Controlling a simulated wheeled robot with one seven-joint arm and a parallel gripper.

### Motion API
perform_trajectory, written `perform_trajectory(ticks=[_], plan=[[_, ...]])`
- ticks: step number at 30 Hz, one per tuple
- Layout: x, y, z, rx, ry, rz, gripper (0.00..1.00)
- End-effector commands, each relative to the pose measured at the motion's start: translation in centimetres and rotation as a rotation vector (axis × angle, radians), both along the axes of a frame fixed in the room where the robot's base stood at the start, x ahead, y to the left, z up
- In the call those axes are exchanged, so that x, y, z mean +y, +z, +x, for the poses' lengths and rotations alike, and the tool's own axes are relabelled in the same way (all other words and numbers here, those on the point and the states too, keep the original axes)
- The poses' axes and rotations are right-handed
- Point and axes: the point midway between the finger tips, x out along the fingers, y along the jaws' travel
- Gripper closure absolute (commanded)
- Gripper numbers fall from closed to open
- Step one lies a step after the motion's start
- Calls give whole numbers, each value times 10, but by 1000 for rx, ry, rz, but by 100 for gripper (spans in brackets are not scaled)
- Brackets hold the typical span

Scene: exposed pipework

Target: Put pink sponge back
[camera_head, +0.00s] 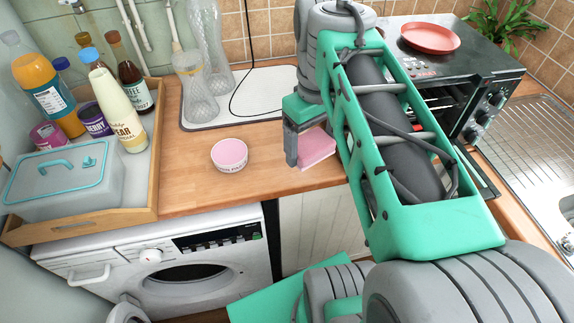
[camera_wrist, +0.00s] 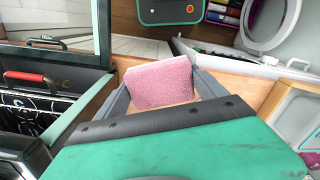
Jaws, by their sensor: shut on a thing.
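The pink sponge (camera_head: 316,148) is a rectangular block beside my gripper (camera_head: 291,150), above or at the front part of the wooden counter, in the head view. In the wrist view the sponge (camera_wrist: 159,82) sits between the two grey fingers of my gripper (camera_wrist: 163,92), which are shut on it. I cannot tell whether the sponge touches the counter. My arm hides part of the counter to the right of the sponge.
A pink bowl (camera_head: 229,155) stands left of the gripper. A wooden tray (camera_head: 147,170) holds bottles and a lidded box. A white mat (camera_head: 270,92) with glassware lies behind. An oven (camera_head: 480,75) with a red plate stands at right. Bare counter (camera_head: 185,150) lies left of the bowl.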

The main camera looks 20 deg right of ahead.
Motion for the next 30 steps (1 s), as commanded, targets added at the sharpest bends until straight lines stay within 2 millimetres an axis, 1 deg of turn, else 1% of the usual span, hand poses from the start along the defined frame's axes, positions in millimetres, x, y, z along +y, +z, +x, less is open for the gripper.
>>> perform_trajectory(ticks=[1, 2, 4, 5, 12, 15, 18, 24, 27, 30], plan=[[-2, -5, -4, -1, 6, 0, 52], [-3, -5, -3, 1, 9, 0, 52], [-4, -6, 7, 4, 15, 1, 52], [-4, -8, 14, 6, 17, 2, 52], [-8, -38, 83, 7, 18, 2, 52], [-8, -63, 102, 7, 18, 2, 52], [-9, -80, 117, 4, 18, 1, 52], [-10, -100, 133, 4, 17, 1, 52], [-10, -119, 133, 4, 16, 1, 52], [-10, -129, 133, 0, 16, 0, 52]])
